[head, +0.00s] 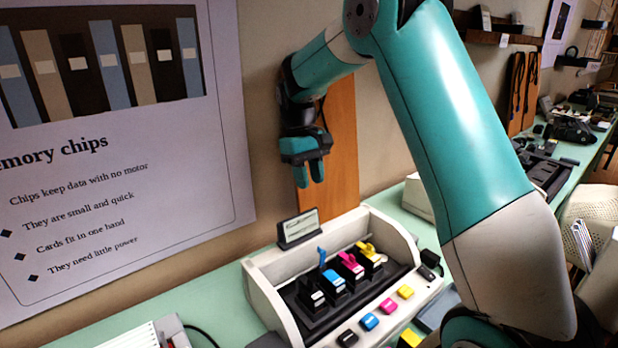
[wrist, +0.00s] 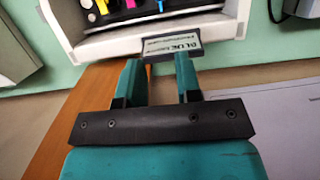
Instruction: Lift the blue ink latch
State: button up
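The blue ink latch (head: 322,258) stands upright on the blue-marked cartridge (head: 334,280) inside an open printer (head: 268,291). Magenta (head: 350,262) and yellow (head: 368,251) latches are to its right and look more tilted. A black cartridge (head: 312,295) is to its left. My gripper (head: 311,172) hangs above and behind the printer, pointing down, well apart from the latch. In the wrist view my gripper (wrist: 159,75) has a clear gap between its fingers and holds nothing. Only parts of the coloured pieces show at that view's top edge.
Coloured buttons (head: 369,321) line the printer's front. A wall poster (head: 120,150) and wooden panel (head: 340,150) are behind.

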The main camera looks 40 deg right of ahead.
jog(key=t+p, duration=0.1)
jog(key=t, duration=0.2)
send_near(321, 248)
notch_tip(321, 248, down, 9)
jog(key=shift+d+f+p, duration=0.1)
jog(key=shift+f+p, duration=0.05)
jog(key=shift+p, duration=1.05)
jog(key=shift+c, duration=0.5)
